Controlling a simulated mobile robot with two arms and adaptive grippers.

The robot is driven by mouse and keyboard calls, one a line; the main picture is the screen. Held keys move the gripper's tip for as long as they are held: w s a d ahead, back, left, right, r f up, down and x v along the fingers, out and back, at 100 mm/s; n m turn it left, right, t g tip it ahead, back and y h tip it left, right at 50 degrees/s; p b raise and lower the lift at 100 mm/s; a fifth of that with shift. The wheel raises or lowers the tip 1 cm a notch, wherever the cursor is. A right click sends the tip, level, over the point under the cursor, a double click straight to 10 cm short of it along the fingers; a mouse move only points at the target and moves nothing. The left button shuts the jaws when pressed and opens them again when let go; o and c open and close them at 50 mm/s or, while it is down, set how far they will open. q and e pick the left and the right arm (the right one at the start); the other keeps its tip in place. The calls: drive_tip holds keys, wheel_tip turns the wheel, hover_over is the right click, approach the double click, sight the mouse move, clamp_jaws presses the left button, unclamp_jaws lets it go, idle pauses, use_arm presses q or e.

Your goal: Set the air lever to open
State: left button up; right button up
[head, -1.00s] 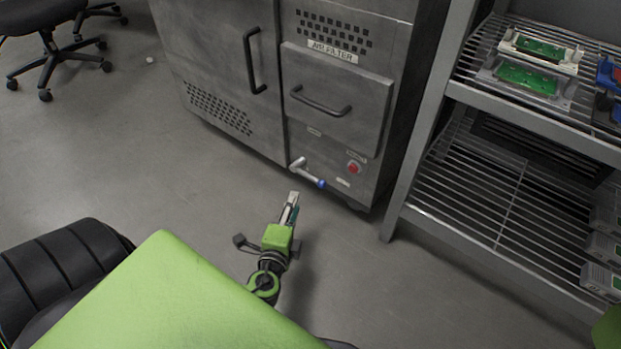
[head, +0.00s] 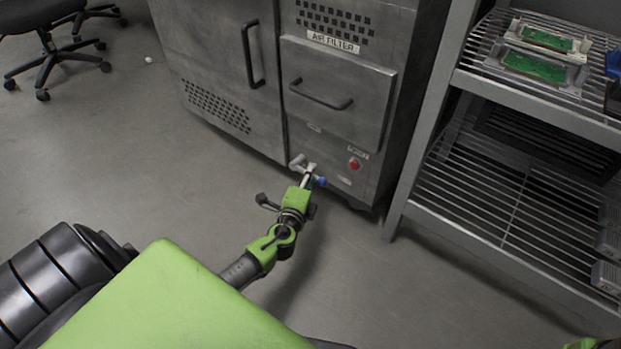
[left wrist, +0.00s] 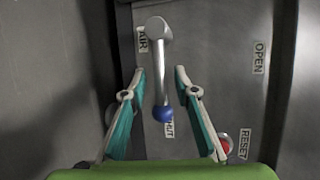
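The air lever (left wrist: 158,62) is a metal handle with a blue knob at its end, on the lower front of the grey air filter cabinet. In the left wrist view it hangs from its pivot near the AIR label, and the knob partly covers the SHUT label (left wrist: 169,129). The OPEN label (left wrist: 259,57) is to the right. My left gripper (left wrist: 160,74) is open, one finger on each side of the lever, with gaps to both. The lever's knob (head: 321,182) shows beside the gripper in the head view.
A red RESET button (head: 354,164) sits right of the lever. The cabinet drawer (head: 337,95) is above it. A metal shelf rack (head: 408,184) with circuit boards stands at the right. Open floor (head: 150,150) lies to the left.

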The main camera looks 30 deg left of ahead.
use_arm(q)
drive_tip(key=shift+w+a, duration=0.1)
drive_tip(key=shift+w, duration=0.25)
clamp_jaws()
